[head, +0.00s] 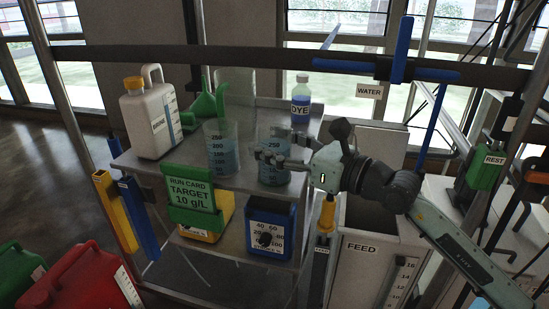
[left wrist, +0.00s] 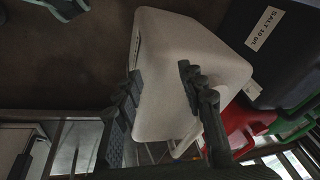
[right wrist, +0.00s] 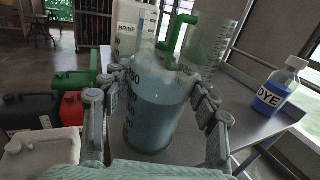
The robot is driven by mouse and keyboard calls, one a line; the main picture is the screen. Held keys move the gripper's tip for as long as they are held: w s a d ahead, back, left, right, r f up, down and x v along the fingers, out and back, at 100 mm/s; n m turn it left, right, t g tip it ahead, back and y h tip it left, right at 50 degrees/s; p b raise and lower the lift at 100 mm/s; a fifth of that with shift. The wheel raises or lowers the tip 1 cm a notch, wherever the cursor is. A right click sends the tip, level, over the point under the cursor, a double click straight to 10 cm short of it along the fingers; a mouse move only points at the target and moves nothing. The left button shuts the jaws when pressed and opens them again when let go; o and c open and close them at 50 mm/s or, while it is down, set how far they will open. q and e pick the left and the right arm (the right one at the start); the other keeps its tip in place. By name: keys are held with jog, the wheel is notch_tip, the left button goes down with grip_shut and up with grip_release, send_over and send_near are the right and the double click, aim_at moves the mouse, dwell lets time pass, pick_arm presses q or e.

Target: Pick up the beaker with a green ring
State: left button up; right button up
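Two clear graduated beakers with blue liquid stand on the grey cart top. The right-hand beaker (head: 274,174) also shows large in the right wrist view (right wrist: 155,120), with a greenish band around its foot. The other beaker (head: 221,150) stands to its left; no green ring is clear on it. My right gripper (head: 268,154) has its fingers on either side of the right-hand beaker, which stands upright; its fingers (right wrist: 158,88) look spread, and firm contact is not clear. My left gripper (left wrist: 158,82) is open and empty, outside the head view.
A white brine jug (head: 150,122), a green funnel (head: 206,103) and a dye bottle (head: 301,102) stand around the beakers. A run card (head: 192,196) hangs at the cart's front. A feed bin (head: 365,262) stands at right.

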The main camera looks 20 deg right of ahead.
jog(key=c, duration=0.9)
jog(key=shift+r, duration=0.2)
